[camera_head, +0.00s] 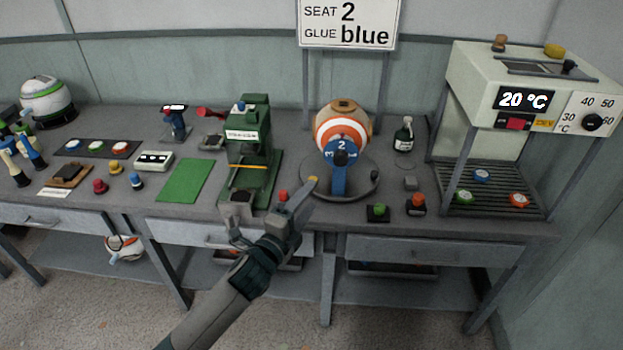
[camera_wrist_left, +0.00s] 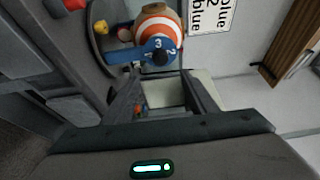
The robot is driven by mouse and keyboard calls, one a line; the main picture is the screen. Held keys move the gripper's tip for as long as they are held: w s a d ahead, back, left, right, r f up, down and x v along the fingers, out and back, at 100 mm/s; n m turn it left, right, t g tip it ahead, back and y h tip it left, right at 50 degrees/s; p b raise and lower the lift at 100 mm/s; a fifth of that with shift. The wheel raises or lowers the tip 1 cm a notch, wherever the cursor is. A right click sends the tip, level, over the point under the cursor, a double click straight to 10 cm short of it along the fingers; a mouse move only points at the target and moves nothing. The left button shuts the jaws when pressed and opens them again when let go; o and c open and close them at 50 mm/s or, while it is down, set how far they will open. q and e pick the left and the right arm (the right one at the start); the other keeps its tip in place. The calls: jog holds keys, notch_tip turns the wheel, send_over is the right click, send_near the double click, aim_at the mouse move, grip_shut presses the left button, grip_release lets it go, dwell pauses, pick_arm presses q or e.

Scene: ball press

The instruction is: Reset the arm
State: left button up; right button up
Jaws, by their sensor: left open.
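My left gripper (camera_head: 272,212) reaches in from the bottom of the head view and hangs over the front edge of the bench, in front of the ball stand. Its two fingers are apart and nothing shows between them. In the left wrist view the gripper's fingers (camera_wrist_left: 162,85) are also apart, with the orange and white ball (camera_wrist_left: 160,28) beyond them. The ball (camera_head: 342,128) sits in a stand with a blue numbered arm (camera_head: 340,178); the gripper is apart from it. My right gripper is in neither view.
The bench holds a green press (camera_head: 254,140), a green mat (camera_head: 184,181), a dark bottle (camera_head: 404,135) and a heater box (camera_head: 530,75) with discs on its rack. A sign (camera_head: 347,23) reads "SEAT 2 GLUE blue". Free room lies in front of the bench.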

pick_arm(q)
jog(key=shift+f, duration=0.1)
jog(key=s+a+f+n+g+y, duration=0.1)
jog(key=s+a+f+n+g, duration=0.15)
jog(key=f, duration=0.85)
jog(key=s+a+f+n+g+y, duration=0.1)
jog(key=s+a+f+n+y, duration=0.2)
jog(key=f, duration=0.8)
jog(key=s+a+f+n+g, duration=0.1)
jog(key=a+f+n+g, duration=0.2)
jog(key=f, duration=0.8)
jog(key=s+a+f+n+g+y+b, duration=0.1)
jog(key=s+a+f+n, duration=0.25)
jog(key=s+f, duration=0.75)
jog(key=s+a+f+n+g+y, duration=0.1)
jog(key=s+a+f+n+g, duration=0.1)
jog(key=s+f, duration=0.7)
jog(key=s+a+f+n+g, duration=0.2)
jog(key=s+a+f, duration=0.1)
jog(key=s+f, duration=0.65)
jog(key=s+f+n+g, duration=0.2)
jog(key=s, duration=1)
jog(key=s+a+f+n+g+y, duration=0.1)
jog(key=s+f+n+g, duration=0.1)
jog(key=s, duration=1.1)
jog(key=shift+a+f+b, duration=0.25)
jog(key=shift+f+b, duration=0.1)
jog(key=shift+b, duration=0.1)
